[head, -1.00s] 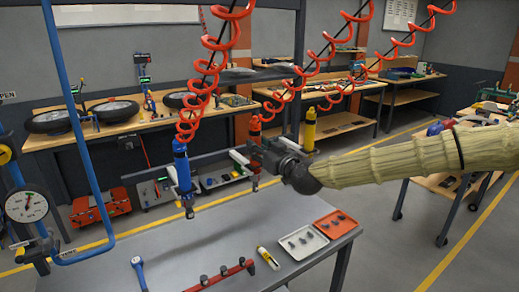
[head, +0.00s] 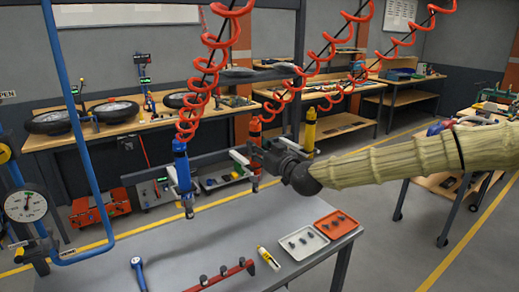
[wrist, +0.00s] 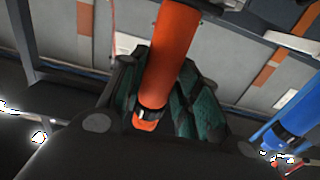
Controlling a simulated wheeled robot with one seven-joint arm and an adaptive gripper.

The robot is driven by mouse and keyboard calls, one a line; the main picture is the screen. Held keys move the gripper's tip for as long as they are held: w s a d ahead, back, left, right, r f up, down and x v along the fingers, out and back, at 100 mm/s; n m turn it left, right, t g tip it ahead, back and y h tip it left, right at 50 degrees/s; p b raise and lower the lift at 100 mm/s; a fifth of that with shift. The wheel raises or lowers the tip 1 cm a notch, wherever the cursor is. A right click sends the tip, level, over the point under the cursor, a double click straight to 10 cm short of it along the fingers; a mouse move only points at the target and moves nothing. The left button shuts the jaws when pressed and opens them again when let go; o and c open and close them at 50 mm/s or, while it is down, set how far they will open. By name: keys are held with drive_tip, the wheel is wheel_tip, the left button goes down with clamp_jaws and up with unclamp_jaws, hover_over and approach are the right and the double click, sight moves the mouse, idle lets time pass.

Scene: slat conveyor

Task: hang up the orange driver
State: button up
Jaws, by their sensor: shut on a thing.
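The orange driver (head: 254,132) is upright below a red coiled hose, between the blue driver and the yellow driver. My gripper (head: 249,154) reaches in from the right and is shut on it, above the bench. In the wrist view the orange driver (wrist: 172,50) stands between the dark green finger pads, its lower end near my palm. The blue driver (head: 181,168) hangs to the left and also shows at the right edge of the wrist view (wrist: 292,115). The yellow driver (head: 309,130) hangs to the right. The top joint of the orange driver with its hose is too small to make out.
Below is a grey bench (head: 190,235) with a red rack (head: 222,276), a yellow marker (head: 268,258), a white tray (head: 303,243) and an orange tray (head: 337,223). A blue pipe frame with a gauge (head: 27,205) stands at left.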

drive_tip(key=shift+f, duration=0.1)
idle(0.3)
drive_tip(key=o, duration=1.2)
drive_tip(key=shift+f, duration=0.1)
drive_tip(key=v, duration=1.2)
